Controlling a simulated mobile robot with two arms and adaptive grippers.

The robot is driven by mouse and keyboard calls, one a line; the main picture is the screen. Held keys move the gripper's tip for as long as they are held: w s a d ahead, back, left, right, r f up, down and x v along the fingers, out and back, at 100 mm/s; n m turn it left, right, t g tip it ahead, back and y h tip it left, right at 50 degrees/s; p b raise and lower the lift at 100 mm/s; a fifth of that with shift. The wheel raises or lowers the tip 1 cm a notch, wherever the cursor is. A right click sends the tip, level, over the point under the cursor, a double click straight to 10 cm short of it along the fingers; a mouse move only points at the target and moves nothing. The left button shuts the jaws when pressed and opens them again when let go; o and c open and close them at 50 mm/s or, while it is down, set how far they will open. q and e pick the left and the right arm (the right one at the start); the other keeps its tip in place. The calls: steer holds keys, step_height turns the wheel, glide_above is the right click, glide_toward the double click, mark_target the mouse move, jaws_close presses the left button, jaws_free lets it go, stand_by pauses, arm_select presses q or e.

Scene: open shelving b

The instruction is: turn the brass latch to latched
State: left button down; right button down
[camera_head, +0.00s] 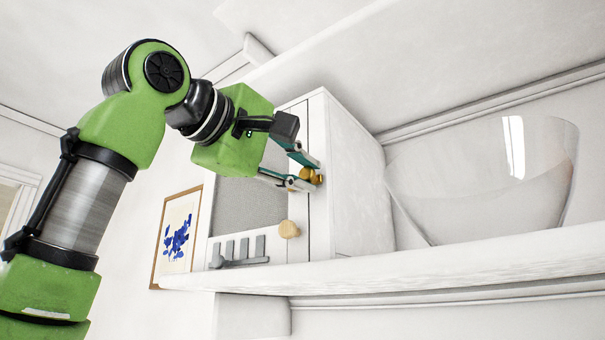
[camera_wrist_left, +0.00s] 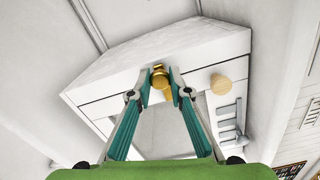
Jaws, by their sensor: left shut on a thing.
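The brass latch (camera_head: 308,174) is a small gold-coloured piece on the front of a white cabinet (camera_head: 345,185) that stands on a shelf. My left gripper (camera_head: 310,173) reaches it from the left and is shut on it. In the left wrist view, the latch (camera_wrist_left: 159,76) sits between the two teal fingertips of the gripper (camera_wrist_left: 160,88), with its round end showing above them. The fingers hide part of the latch, so I cannot tell its exact turn. My right gripper is in neither view.
A pale round knob (camera_head: 289,229) sits below the latch on the cabinet front. A grey rack-like piece (camera_head: 240,252) is at the cabinet's lower left. A large clear glass bowl (camera_head: 490,185) stands right of the cabinet on the white shelf (camera_head: 430,268). A framed picture (camera_head: 177,238) hangs behind.

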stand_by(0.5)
arm_select(q)
steer(key=c, duration=1.9)
jaws_free()
steer(key=shift+a, duration=0.1)
steer(key=shift+s+a, duration=0.15)
steer(key=v, duration=1.1)
steer(key=shift+s+a, duration=0.2)
steer(key=shift+s, duration=0.1)
